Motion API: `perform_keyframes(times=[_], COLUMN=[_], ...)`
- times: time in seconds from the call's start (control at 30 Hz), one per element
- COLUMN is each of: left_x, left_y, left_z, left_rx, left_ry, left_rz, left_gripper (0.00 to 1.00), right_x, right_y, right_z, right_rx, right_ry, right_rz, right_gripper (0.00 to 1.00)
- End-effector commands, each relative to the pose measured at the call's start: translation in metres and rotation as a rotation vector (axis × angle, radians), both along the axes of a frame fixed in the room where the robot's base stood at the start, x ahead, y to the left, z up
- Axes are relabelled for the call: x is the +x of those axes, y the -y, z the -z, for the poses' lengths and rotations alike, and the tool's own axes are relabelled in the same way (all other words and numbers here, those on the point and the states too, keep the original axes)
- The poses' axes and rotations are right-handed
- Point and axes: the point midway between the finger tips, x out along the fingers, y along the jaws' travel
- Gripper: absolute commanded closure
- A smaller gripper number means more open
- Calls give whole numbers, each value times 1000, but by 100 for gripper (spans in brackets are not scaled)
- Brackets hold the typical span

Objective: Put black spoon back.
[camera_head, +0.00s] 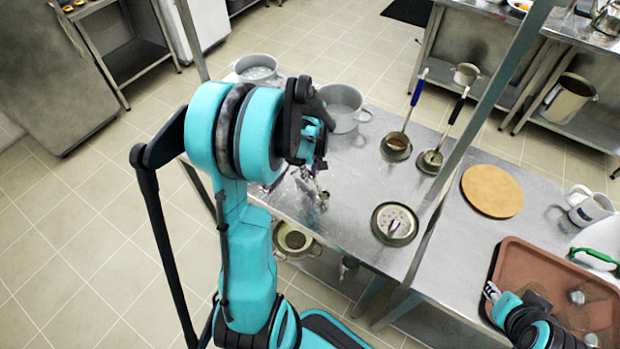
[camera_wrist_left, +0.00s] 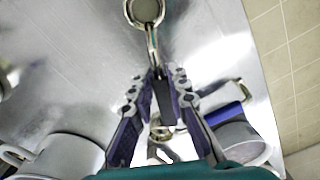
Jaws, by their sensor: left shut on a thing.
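My left gripper (camera_head: 315,190) is over the steel table, partly hidden behind my arm in the head view. In the left wrist view the gripper (camera_wrist_left: 158,85) is shut on the dark handle of a black spoon (camera_wrist_left: 164,100). The spoon's metal shaft runs up to a round bowl at the top edge. In the head view the held spoon cannot be made out clearly. A black-handled ladle (camera_head: 456,112) and a blue-handled ladle (camera_head: 413,95) stand tilted on the table, apart from the gripper. My right gripper (camera_head: 492,291) is by the brown tray; its jaw state is unclear.
Two pots, one grey (camera_head: 343,122) and one farther left (camera_head: 258,66), stand on the table's far side. A round lidded dish (camera_head: 396,237) lies near the front. A round wooden board (camera_head: 491,190), a mug (camera_head: 592,208) and the brown tray (camera_head: 507,258) are at right.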

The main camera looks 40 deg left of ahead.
Motion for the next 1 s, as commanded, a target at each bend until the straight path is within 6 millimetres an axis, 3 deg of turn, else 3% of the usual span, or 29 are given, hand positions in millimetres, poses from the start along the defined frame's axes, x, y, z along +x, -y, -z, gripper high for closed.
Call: perform_keyframes(times=[0.1, 0.47, 0.5, 0.57, 0.6, 1.0], left_x=[0, 0, 0, 0, 0, 0], left_y=[0, 0, 0, 0, 0, 0], left_z=[19, 23, 23, 22, 22, 13], left_rx=[0, 0, 0, 0, 0, 0], left_ry=[0, 0, 0, 0, 0, 0], left_rz=[0, 0, 0, 0, 0, 0], left_gripper=[100, 100, 82, 66, 64, 64], right_x=[0, 0, 0, 0, 0, 0], right_y=[0, 0, 0, 0, 0, 0], right_z=[9, 11, 12, 11, 10, 4], right_rx=[0, 0, 0, 0, 0, 0], right_ry=[0, 0, 0, 0, 0, 0], right_rz=[0, 0, 0, 0, 0, 0], right_gripper=[66, 66, 66, 66, 66, 66])
